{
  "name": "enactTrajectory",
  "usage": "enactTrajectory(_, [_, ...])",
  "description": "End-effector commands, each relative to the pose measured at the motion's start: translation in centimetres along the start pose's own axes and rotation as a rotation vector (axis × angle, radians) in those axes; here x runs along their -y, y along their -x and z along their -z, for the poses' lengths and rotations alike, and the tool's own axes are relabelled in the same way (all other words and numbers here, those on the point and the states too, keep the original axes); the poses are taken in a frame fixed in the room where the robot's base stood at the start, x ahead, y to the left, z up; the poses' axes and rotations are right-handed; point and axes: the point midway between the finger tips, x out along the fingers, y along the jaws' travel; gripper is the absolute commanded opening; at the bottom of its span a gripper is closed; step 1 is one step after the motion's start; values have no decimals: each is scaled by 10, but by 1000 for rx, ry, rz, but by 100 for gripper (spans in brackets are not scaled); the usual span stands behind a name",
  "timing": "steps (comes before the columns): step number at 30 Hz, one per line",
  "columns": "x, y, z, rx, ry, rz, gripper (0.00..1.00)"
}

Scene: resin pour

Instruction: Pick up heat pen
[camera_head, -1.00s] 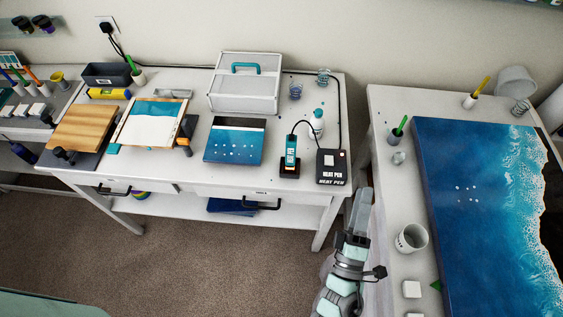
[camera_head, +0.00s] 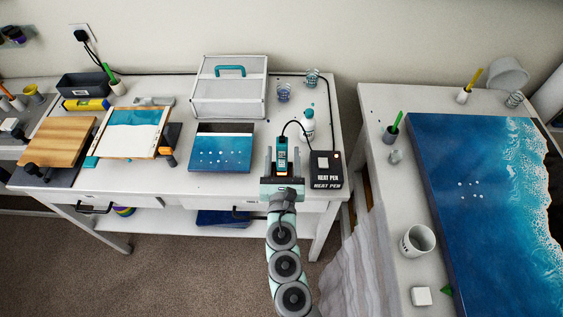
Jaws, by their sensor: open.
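The heat pen (camera_head: 282,154) is a teal and dark pen standing upright near the front right of the white table (camera_head: 180,186). A black cord loops from its top to a black control box (camera_head: 325,169) marked "HEAT PEN", just to its right. My gripper (camera_head: 283,160) is open at the front edge of the table, with one finger on each side of the pen in the picture. Whether the fingers touch the pen I cannot tell. The pen's stand and lower end are hidden behind my gripper.
A blue resin panel (camera_head: 222,150) lies left of the pen. A white bottle (camera_head: 308,124) stands behind it, with a white case (camera_head: 230,91) and two glasses further back. A second table (camera_head: 385,190) with a large blue resin slab (camera_head: 460,190) is at the right.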

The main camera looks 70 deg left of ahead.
Motion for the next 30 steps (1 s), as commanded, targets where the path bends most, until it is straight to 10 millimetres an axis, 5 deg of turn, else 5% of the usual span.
enactTrajectory(19, [-3,-60,8,-2,-5,0,55])
enactTrajectory(30, [-3,-64,10,-4,-4,-2,51])
